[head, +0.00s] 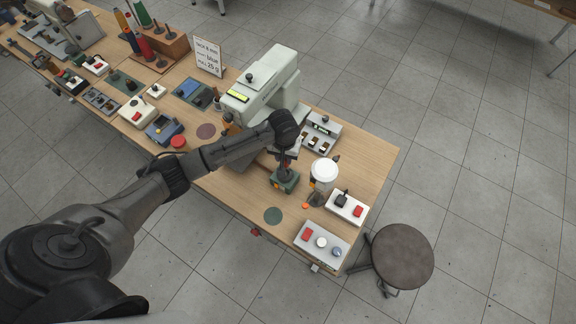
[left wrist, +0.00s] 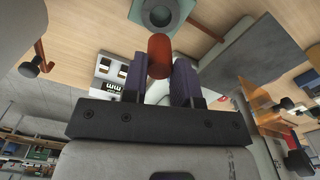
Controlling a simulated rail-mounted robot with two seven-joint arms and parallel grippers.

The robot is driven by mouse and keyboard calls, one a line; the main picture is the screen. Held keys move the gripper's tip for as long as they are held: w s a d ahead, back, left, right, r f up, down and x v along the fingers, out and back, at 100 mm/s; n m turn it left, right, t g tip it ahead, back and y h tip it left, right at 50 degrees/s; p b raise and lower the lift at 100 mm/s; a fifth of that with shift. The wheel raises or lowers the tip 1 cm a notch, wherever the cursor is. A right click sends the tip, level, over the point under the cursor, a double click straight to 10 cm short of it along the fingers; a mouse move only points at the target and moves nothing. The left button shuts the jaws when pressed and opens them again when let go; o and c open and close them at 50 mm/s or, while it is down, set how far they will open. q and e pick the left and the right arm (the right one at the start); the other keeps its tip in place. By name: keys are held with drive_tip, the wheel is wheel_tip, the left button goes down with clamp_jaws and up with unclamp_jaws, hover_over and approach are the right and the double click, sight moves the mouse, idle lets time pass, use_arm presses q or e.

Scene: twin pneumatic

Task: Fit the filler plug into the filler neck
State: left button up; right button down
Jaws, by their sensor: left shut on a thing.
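My left gripper (head: 283,165) reaches down over the front part of the bench, just above a green block (head: 287,184). In the left wrist view its two dark fingers (left wrist: 158,78) are closed on a red-orange rounded plug (left wrist: 158,54), which looks like the filler plug. My right gripper is in neither view.
A clear container with a white lid (head: 324,170) stands right of the green block. A white switch box (head: 347,207) and a grey button box (head: 321,242) lie nearer the front edge. A pale green press (head: 268,85) stands behind. A round stool (head: 402,256) is beside the bench.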

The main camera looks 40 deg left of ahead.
use_arm(q)
drive_tip(key=f, duration=0.3)
drive_tip(key=shift+s+f, duration=0.2)
drive_tip(key=shift+f, duration=0.2)
drive_tip(key=shift+f+b, duration=0.35)
drive_tip(key=shift+f, duration=1.7)
drive_tip(key=shift+f, duration=0.2)
drive_tip(key=o, duration=1)
